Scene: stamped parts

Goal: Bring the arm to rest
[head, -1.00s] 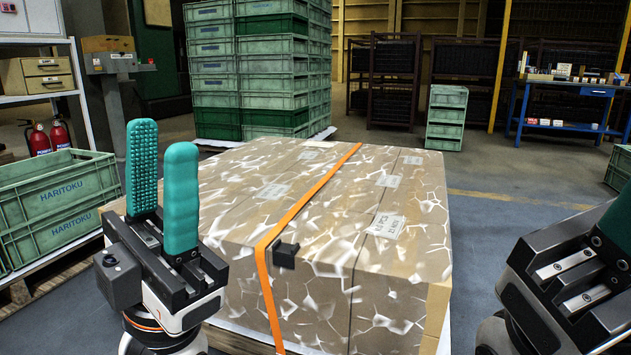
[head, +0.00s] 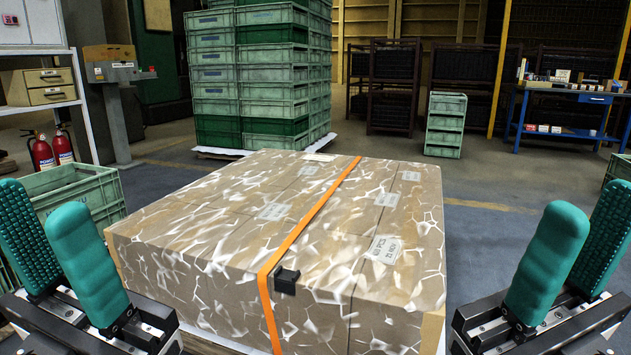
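My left gripper (head: 62,250) is at the lower left, its two teal fingers pointing up and apart, with nothing between them. My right gripper (head: 572,258) is at the lower right, its teal fingers also up and apart and empty. Both are in front of and to either side of a large strapped load of cartons (head: 370,225). Neither gripper appears to touch it.
An orange strap (head: 310,215) with a black buckle (head: 286,280) crosses the cartons. Green crates (head: 75,190) stand at left, partly hidden by my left gripper. A tall crate stack (head: 265,80) stands behind. Open floor lies right of the load.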

